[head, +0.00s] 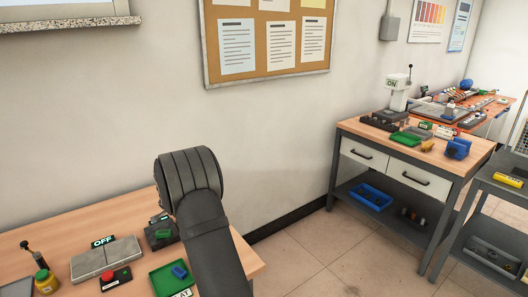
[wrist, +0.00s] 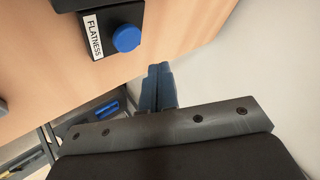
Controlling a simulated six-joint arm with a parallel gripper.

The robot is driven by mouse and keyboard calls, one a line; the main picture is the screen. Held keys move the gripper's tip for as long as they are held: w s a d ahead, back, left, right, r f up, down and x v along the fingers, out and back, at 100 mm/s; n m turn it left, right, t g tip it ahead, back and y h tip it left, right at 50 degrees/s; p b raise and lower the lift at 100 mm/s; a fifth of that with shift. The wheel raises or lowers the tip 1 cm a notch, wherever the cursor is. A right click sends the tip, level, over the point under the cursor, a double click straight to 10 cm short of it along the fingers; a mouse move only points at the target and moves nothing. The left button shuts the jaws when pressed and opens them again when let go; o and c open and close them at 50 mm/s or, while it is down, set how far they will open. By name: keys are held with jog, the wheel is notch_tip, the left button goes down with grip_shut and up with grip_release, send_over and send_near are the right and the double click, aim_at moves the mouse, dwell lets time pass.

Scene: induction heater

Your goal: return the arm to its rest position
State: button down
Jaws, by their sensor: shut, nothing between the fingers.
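My gripper (wrist: 159,72) shows in the wrist view with its two blue-grey fingers together, shut and empty. It is beside the edge of a wooden bench top (wrist: 190,30), over the gap between that edge and the pale wall. In the head view my dark grey arm rises from the bottom middle, in front of the right end of the near bench (head: 245,262). My fingers cannot be made out in the head view.
A black box with a blue button (wrist: 126,38), labelled FLATNESS, sits near the fingers. The near bench holds a grey plate marked OFF (head: 106,258), a red button box (head: 115,279) and a green tray (head: 160,281). A drawer bench (head: 385,160) stands to the right.

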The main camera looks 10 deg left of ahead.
notch_tip(320, 180, up, 6)
jog(key=shift+f, duration=0.1)
dwell(0.4)
